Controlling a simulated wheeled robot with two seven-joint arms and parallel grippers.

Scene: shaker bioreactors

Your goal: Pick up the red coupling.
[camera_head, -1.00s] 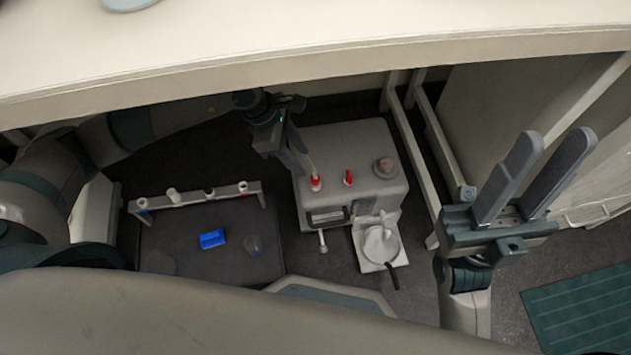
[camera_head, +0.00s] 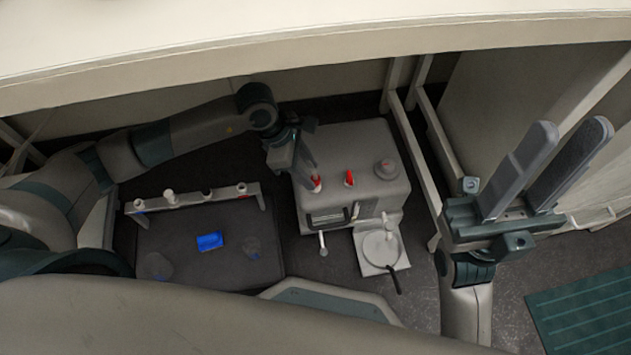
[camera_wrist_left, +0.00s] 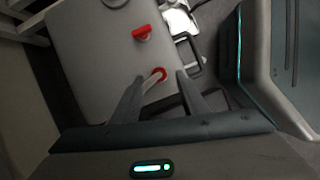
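A grey box-shaped device (camera_head: 345,147) carries two small red parts on top. The left one, a red coupling (camera_head: 316,184), shows in the left wrist view as a red ring (camera_wrist_left: 159,73) around a pale rod. My left gripper (camera_head: 307,176) points down at it. In the left wrist view the fingers (camera_wrist_left: 160,82) are apart, one on each side of the rod; contact cannot be told. The other red part (camera_head: 349,178) is a T-shaped handle in the left wrist view (camera_wrist_left: 141,33). My right gripper (camera_head: 568,133) is open and empty, far right, fingers up.
A grey rack (camera_head: 220,195) with several small fittings stands left of the device. A blue block (camera_head: 210,241) lies on a dark platform (camera_head: 200,268). A round pan on a white plate (camera_head: 366,262) is in front of the device. A pale frame post stands to its right.

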